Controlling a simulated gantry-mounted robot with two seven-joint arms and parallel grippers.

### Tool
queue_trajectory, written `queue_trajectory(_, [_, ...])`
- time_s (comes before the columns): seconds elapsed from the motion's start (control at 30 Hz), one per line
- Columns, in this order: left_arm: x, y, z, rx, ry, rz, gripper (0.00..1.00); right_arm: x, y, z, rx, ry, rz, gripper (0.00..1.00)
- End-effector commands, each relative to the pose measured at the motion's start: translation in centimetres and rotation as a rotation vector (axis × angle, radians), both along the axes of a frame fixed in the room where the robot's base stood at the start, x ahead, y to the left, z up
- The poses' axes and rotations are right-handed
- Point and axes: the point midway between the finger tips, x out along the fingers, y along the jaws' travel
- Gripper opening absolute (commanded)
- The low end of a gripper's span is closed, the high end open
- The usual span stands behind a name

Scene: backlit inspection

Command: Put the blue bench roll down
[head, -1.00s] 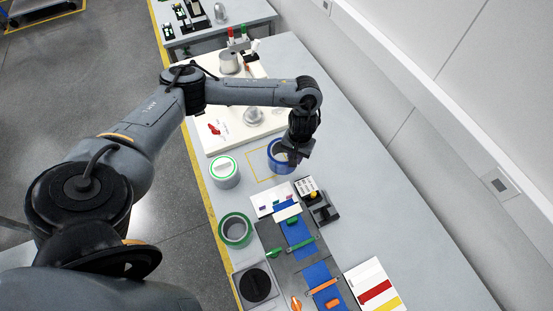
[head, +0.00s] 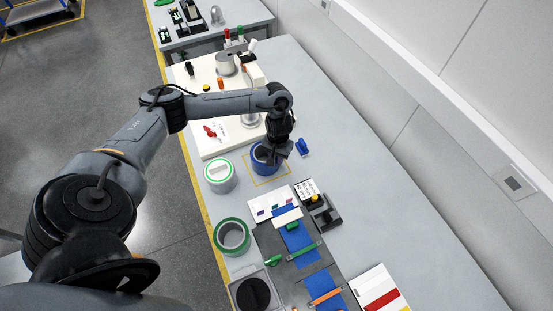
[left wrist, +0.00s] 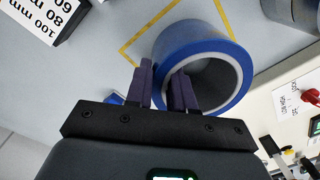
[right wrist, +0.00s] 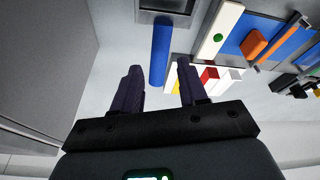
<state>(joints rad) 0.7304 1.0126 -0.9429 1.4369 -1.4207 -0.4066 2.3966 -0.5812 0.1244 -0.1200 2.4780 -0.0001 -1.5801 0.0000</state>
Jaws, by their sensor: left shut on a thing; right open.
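The blue bench roll (head: 260,163) is a short, wide blue ring with a pale inner edge. My left gripper (head: 274,153) is shut on its wall, one finger inside the ring and one outside. The roll and fingers also show in the left wrist view, the roll (left wrist: 205,45) beside the gripper (left wrist: 163,90). The roll overlaps a yellow outlined square (head: 287,180) on the bench, over its upper-left part. I cannot tell whether its underside touches the bench. My right gripper (right wrist: 158,92) is open and empty, seen only in the right wrist view.
A white-and-green roll (head: 220,177) and a green ring (head: 232,237) stand left of the square. A small blue object (head: 302,147) lies right of it. The cream panel (head: 212,145) is behind. The bench's right side is clear.

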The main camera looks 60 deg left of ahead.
Motion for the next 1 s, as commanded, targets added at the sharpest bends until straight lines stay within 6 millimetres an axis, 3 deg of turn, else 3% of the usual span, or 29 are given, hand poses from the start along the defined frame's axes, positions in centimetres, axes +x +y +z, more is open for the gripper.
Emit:
queue_trajectory(0.43, [0.07, 0.02, -0.54, 0.000, -0.001, 0.000, 0.00, 0.04, 0.20, 0.25, 0.009, -0.003, -0.006, 0.43])
queue_trajectory(0.47, [0.02, 0.00, -0.67, 0.000, 0.000, 0.000, 0.24, 0.05, 0.21, 0.24, 0.009, -0.003, -0.006, 0.43])
queue_trajectory(0.6, [0.03, 0.00, -0.65, 0.001, -0.001, 0.000, 0.46, 0.05, 0.20, 0.22, 0.009, -0.003, -0.006, 0.43])
queue_trajectory(1.0, [0.06, 0.01, -0.22, 0.000, -0.002, 0.000, 0.48, 0.05, 0.03, 0.12, 0.002, -0.003, -0.001, 0.43])
